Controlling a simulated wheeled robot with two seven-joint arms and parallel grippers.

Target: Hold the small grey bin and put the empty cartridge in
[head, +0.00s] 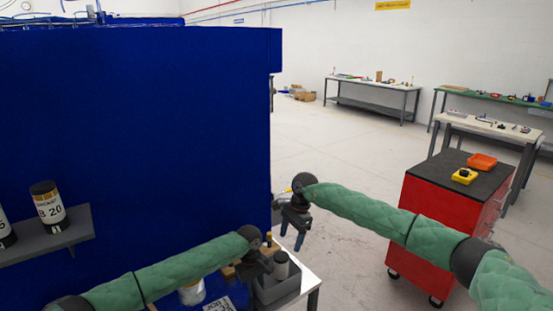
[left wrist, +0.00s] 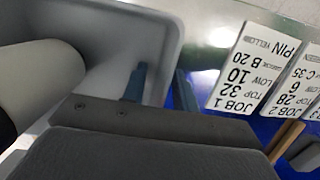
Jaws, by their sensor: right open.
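The small grey bin (head: 278,292) sits on the white table at the bottom of the head view; its pale grey wall also shows in the left wrist view (left wrist: 165,28). A cylinder with a dark end, seemingly the cartridge (head: 281,269), stands in the bin; it shows as a white cylinder at the left of the wrist view (left wrist: 42,78). My left gripper (left wrist: 160,85) straddles the bin's wall, one finger inside and one outside, and appears closed on it. My right gripper (head: 291,239) is open and empty, above and beyond the bin, apart from it.
A labelled "B 20" cartridge (head: 48,207) stands on a grey shelf (head: 70,234) against the blue panel (head: 140,120). Job cards (left wrist: 240,75) lie beside the bin. A white container (head: 192,293) stands left of it. A red cabinet (head: 425,225) is at right; open floor lies between.

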